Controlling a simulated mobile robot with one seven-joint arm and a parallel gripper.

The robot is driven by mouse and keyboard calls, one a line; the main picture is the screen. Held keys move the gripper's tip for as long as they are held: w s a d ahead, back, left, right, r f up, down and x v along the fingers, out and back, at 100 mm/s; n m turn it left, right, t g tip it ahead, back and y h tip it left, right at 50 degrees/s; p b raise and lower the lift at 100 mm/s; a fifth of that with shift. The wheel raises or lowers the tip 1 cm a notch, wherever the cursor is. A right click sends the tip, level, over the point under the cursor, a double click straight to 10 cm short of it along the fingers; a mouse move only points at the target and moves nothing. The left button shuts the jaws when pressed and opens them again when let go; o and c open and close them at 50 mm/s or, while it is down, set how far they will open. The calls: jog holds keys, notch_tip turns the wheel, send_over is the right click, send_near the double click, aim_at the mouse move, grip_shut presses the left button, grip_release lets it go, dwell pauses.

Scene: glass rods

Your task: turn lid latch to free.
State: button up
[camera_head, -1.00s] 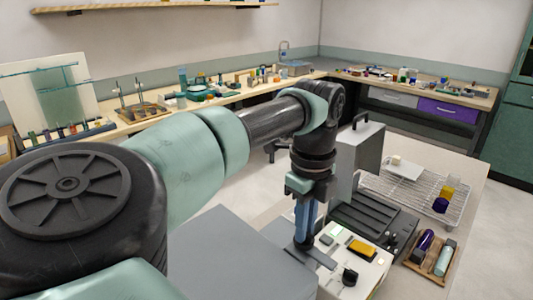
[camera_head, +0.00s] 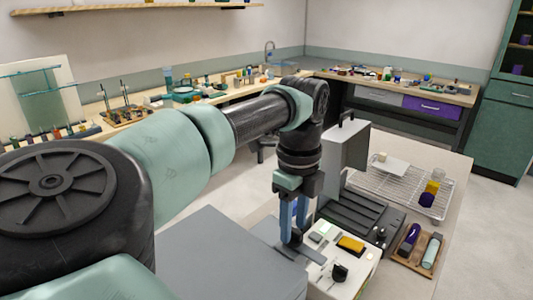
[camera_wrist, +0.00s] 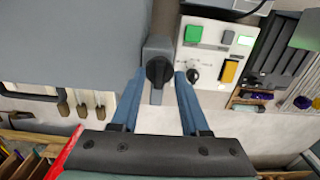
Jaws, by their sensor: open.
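The lid latch (camera_wrist: 156,72) is a dark round knob on a grey bracket at the edge of a large grey surface (camera_wrist: 70,40) in the wrist view. My gripper (camera_wrist: 161,76) is open, with one blue finger on each side of the knob. I cannot tell whether either finger touches it. In the head view my gripper (camera_head: 291,240) points down beside the white control panel (camera_head: 320,283), and its fingers hide the latch there.
The panel carries a yellow switch (camera_head: 351,244) and a black knob (camera_head: 339,272), close right of my gripper. A black ribbed tray (camera_head: 355,218) and an upright grey plate (camera_head: 345,150) stand behind. A wire rack (camera_head: 400,190) and a wooden tray (camera_head: 400,262) are farther right.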

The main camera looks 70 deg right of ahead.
aim_at(294, 229)
notch_tip(294, 229, up, 13)
jog(key=shift+b, duration=0.4)
jog(key=shift+s, duration=0.1)
dwell(0.5)
